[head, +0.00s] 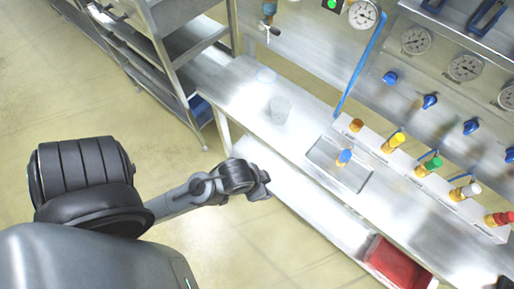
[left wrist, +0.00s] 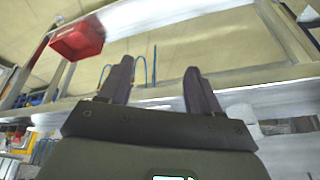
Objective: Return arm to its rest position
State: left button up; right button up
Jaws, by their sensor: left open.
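My left arm reaches in from the left in the head view. Its gripper (head: 264,186) hangs in the air in front of the metal workbench, over or near the bench's front edge. In the left wrist view its two dark fingers (left wrist: 158,72) stand apart with nothing between them. The left gripper is open and empty. My right gripper is not in view.
The metal workbench (head: 300,138) holds a clear beaker (head: 280,108) and a shallow tray (head: 325,152) with a blue-topped item (head: 344,158). A red bin (head: 398,262) sits below. Shelving (head: 165,50) stands at the upper left. Open floor (head: 110,110) lies left.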

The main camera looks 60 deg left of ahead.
pick_arm(q)
jog(key=shift+s+d+g, duration=0.15)
jog(key=shift+s+g, duration=0.25)
jog(key=shift+s, duration=0.55)
notch_tip(320, 180, up, 27)
jog(key=p, duration=2.6)
jog(key=shift+f+p, duration=0.15)
jog(key=shift+p, duration=0.2)
jog(key=shift+f, duration=0.1)
